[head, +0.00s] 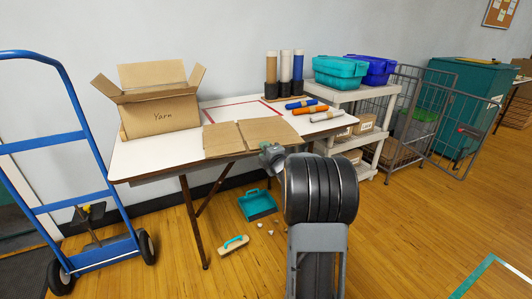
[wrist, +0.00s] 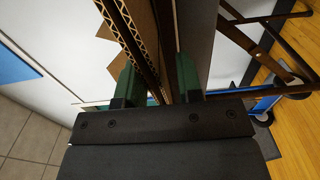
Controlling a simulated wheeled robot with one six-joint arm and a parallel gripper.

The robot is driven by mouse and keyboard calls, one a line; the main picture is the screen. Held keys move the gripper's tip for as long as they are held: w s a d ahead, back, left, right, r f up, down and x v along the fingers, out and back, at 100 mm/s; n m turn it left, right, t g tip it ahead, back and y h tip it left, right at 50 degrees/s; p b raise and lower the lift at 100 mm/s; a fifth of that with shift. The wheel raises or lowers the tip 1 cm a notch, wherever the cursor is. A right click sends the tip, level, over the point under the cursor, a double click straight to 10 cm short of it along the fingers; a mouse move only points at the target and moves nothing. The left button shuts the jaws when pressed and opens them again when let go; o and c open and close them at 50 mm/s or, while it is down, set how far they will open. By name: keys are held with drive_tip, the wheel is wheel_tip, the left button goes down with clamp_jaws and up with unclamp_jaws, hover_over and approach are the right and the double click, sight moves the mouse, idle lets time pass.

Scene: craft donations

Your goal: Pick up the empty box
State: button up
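A flattened brown cardboard box (head: 268,131) lies on the white table, its front edge at or slightly past the table's front edge. An upright open box marked "Yarn" (head: 162,117) stands on the table's left side; its inside is hidden. My gripper (head: 272,156) is at the front right of the flat cardboard, mostly hidden behind my wrist in the head view. In the wrist view, its green fingers (wrist: 157,76) stand apart, on either side of the corrugated cardboard edge (wrist: 140,45). Whether both fingers touch the cardboard is unclear.
The table (head: 150,156) has rolled tubes (head: 310,110) at its right. A shelf cart (head: 345,97) with teal and blue bins stands right. A blue hand truck (head: 70,195) is left. A teal dustpan (head: 257,205) and a brush (head: 233,244) lie on the floor.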

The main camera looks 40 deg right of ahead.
drive_tip(key=shift+w, duration=0.5)
drive_tip(key=c, duration=0.4)
drive_tip(key=shift+f, duration=0.2)
clamp_jaws()
